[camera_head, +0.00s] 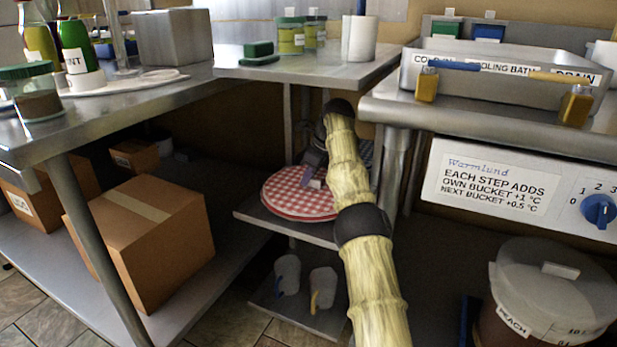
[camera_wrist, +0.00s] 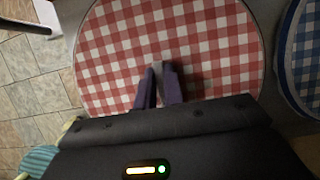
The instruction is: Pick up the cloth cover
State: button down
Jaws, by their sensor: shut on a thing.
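The round cloth cover (camera_head: 285,197) has a red and white check and lies flat on the small shelf under the middle counter. It fills much of the wrist view (camera_wrist: 115,50). My gripper (camera_head: 316,180) is over it, and my arm hides its right part. In the wrist view my gripper's two dark fingers (camera_wrist: 158,76) are close together near the cover's middle. They are shut on a small grey part of the cover between their tips.
A blue and white checked cover (camera_wrist: 307,60) lies just to the right. The shelf edge (camera_head: 283,228) and a table leg (camera_head: 393,175) are close to my arm. Grey cups (camera_head: 287,273) stand on the lower shelf. A cardboard box (camera_head: 150,235) is at left, a lidded bucket (camera_head: 545,305) at right.

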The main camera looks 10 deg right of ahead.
aim_at(298, 189)
notch_tip(298, 189, up, 2)
jog(key=shift+r+p, duration=0.1)
jog(key=shift+p, duration=0.7)
jog(key=shift+s+a+f+b, duration=0.15)
jog(key=shift+f+b, duration=0.25)
jog(key=shift+b, duration=0.2)
jog(key=s+b, duration=0.1)
jog(key=b, duration=0.1)
jog(key=s+a+b, duration=0.1)
jog(key=b, duration=0.2)
jog(key=shift+a+f, duration=0.2)
jog(key=shift+a, duration=0.05)
jog(key=s+a+b, duration=0.4)
jog(key=s+a, duration=0.5)
jog(key=s, duration=0.3)
jog(key=shift+s+r, duration=0.15)
jog(key=shift+r, duration=0.2)
